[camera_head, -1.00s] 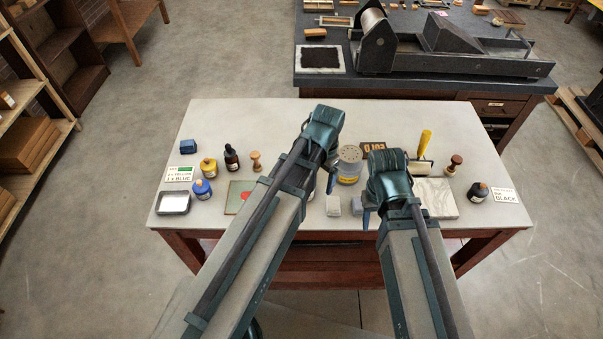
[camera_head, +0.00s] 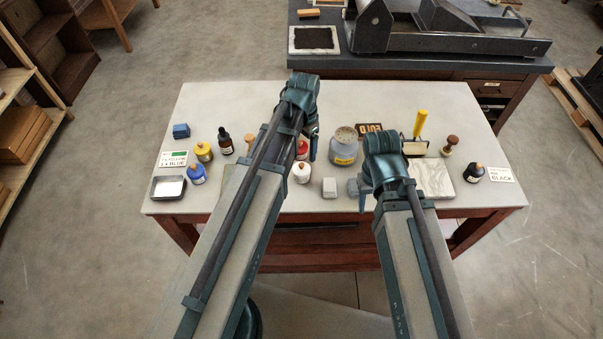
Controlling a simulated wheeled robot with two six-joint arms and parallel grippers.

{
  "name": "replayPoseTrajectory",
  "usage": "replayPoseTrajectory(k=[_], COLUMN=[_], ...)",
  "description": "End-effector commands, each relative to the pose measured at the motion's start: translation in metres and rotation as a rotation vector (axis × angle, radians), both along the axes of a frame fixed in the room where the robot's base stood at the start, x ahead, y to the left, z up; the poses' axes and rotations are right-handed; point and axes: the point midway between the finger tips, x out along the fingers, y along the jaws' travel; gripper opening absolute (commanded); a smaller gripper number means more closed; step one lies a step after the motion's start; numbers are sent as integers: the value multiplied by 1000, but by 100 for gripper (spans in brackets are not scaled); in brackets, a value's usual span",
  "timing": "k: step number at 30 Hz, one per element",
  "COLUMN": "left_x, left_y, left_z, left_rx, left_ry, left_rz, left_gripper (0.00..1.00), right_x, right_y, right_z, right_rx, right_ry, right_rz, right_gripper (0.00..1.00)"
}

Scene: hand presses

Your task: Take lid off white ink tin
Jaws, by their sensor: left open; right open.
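A small white container (camera_head: 302,173), which looks like the white ink tin, stands on the table just right of my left forearm. Its top is small and hard to make out. A red container (camera_head: 303,149) stands behind it, partly covered by my arm. My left gripper (camera_head: 314,146) is open and points down above and beside these containers; I cannot see anything held.
The table's back (camera_head: 230,100) is clear.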

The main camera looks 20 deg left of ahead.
Motion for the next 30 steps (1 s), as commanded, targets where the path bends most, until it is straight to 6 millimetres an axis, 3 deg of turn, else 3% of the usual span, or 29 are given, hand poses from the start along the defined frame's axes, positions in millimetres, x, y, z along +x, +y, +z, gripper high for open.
replayPoseTrajectory(k=[1,4,17,30], left_x=[0,0,1,2], left_y=[0,0,1,7], left_z=[-15,-28,-39,-86], left_rx=[0,0,0,0], left_ry=[0,0,0,0], left_rz=[0,0,1,0], left_gripper=[83,83,83,83], right_x=[0,0,0,0], right_y=[0,0,0,0], right_z=[-15,-28,-39,-86], right_rx=[0,0,0,0], right_ry=[0,0,0,0], right_rz=[0,0,0,0], right_gripper=[50,50,50,50])
